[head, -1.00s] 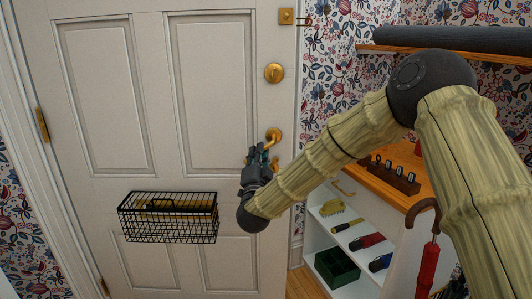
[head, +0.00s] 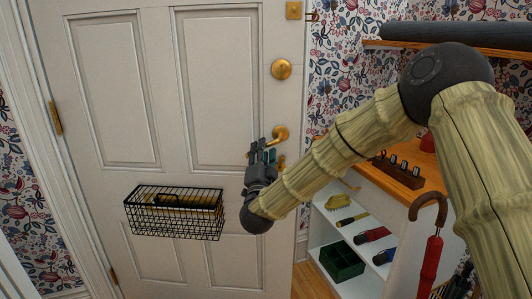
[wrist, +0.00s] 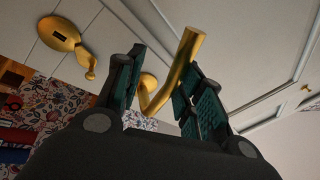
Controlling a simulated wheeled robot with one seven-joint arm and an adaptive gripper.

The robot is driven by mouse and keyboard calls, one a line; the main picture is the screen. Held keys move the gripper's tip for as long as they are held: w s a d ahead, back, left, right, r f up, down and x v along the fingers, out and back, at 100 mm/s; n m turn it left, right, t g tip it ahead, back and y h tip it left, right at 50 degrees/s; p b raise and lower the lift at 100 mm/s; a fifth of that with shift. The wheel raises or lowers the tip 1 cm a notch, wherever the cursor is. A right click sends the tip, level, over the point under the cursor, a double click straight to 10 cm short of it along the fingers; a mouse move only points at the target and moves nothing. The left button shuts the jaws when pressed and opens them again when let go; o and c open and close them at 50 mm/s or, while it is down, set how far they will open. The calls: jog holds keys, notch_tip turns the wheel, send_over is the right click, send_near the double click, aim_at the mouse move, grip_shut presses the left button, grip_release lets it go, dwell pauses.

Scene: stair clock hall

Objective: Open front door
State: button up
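The pale panelled front door (head: 150,90) fills the left and middle of the head view and looks closed in its frame. Its gold lever handle (head: 280,133) is near the door's right edge; the lever also shows in the wrist view (wrist: 183,65). My gripper (head: 262,150) is at the handle, just below and left of its mount. In the wrist view my gripper (wrist: 165,88) has its dark green-padded fingers spread on both sides of the lever. The right finger is very near the lever; I cannot tell whether it touches.
A round gold lock (head: 282,69) and a gold latch (head: 294,11) sit above the handle. A black wire basket (head: 175,212) hangs on the door. A white shelf unit with a wooden top (head: 402,176) and a red umbrella (head: 431,262) stand close on the right.

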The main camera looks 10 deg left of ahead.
jog(key=v, duration=1.2)
jog(key=shift+s+r, duration=0.1)
jog(key=shift+r, duration=0.05)
